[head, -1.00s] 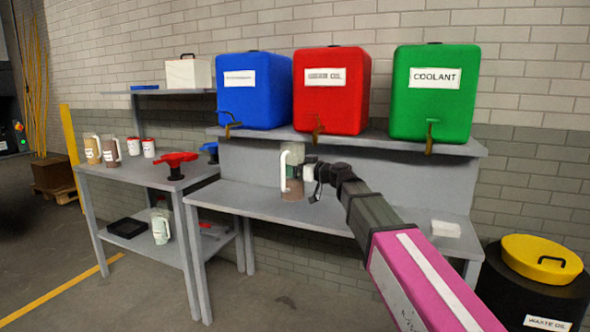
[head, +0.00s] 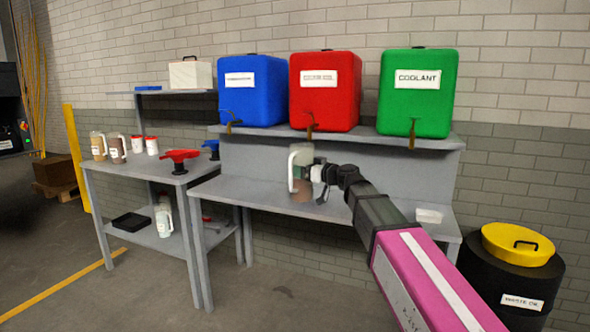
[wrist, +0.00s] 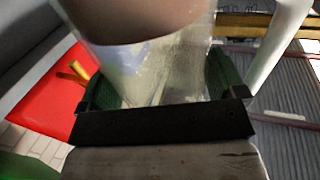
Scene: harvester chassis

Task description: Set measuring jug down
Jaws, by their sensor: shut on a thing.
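The measuring jug (head: 302,187) is clear, with a white handle on its left and brown liquid in its lower part. My gripper (head: 318,173) is shut on it from the right. In the head view it stands upright in front of the bench's back panel, under the red container. Whether its base touches the bench top (head: 240,194) I cannot tell. In the wrist view the jug (wrist: 155,65) sits between my gripper's green-padded fingers (wrist: 162,85), with the handle to the right. Its base is not visible there.
Blue (head: 252,95), red (head: 325,95) and green (head: 417,100) containers with taps stand on the shelf above. A small white block (head: 429,216) lies on the bench's right. Other jugs (head: 107,146) and a red funnel (head: 180,156) are on the left table. A waste oil drum (head: 510,275) stands right.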

